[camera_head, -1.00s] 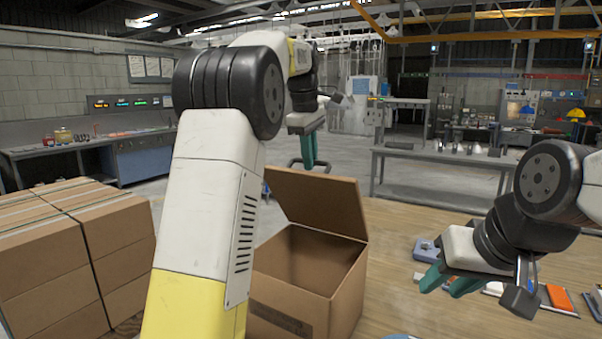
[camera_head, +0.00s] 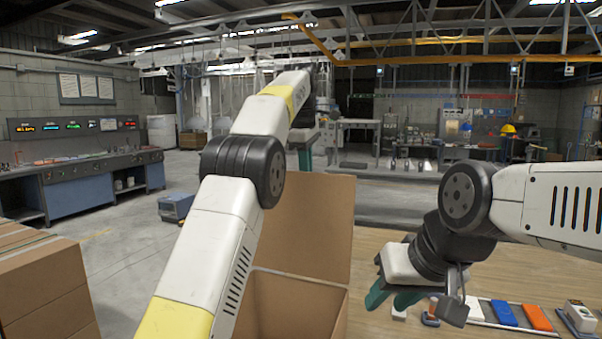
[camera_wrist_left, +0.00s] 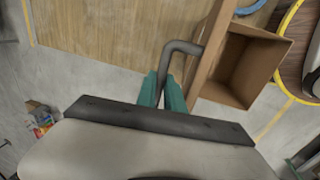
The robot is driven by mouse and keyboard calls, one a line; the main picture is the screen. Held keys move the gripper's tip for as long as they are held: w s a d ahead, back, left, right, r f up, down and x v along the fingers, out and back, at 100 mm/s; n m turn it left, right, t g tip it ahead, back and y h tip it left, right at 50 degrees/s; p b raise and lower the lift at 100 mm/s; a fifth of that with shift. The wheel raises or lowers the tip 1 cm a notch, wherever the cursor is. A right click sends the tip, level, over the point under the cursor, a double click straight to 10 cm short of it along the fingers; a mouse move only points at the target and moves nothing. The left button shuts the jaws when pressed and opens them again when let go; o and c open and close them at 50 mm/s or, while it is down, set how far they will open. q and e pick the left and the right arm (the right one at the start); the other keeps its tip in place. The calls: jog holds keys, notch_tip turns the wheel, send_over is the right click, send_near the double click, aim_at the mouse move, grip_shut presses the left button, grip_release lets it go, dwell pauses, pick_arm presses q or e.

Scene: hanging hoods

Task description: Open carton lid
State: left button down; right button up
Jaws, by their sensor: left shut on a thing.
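The open carton (camera_head: 288,300) stands on the wooden table, partly hidden behind my left arm. Its brown lid (camera_head: 318,225) stands raised at the far side; it shows nearly edge-on in the left wrist view (camera_wrist_left: 208,58). My left gripper (camera_head: 304,158) is at the lid's upper edge. In the left wrist view its teal fingers (camera_wrist_left: 163,92) are shut on a grey bent bar (camera_wrist_left: 182,48), whose far end reaches the lid. The carton's inside (camera_wrist_left: 240,68) looks empty there. My right gripper (camera_head: 390,298) is open and empty, right of the carton above the table.
Blue (camera_head: 503,313) and orange (camera_head: 537,317) items lie at the table's right, with a small device (camera_head: 580,314) beside them. Stacked cartons (camera_head: 45,290) stand at the left. The table (camera_head: 375,250) is bare just right of the lid.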

pick_arm(q)
jog(key=shift+w+d, duration=0.2)
jog(key=shift+w, duration=0.2)
jog(key=c, duration=1.5)
grip_release()
jog(key=shift+o, duration=0.2)
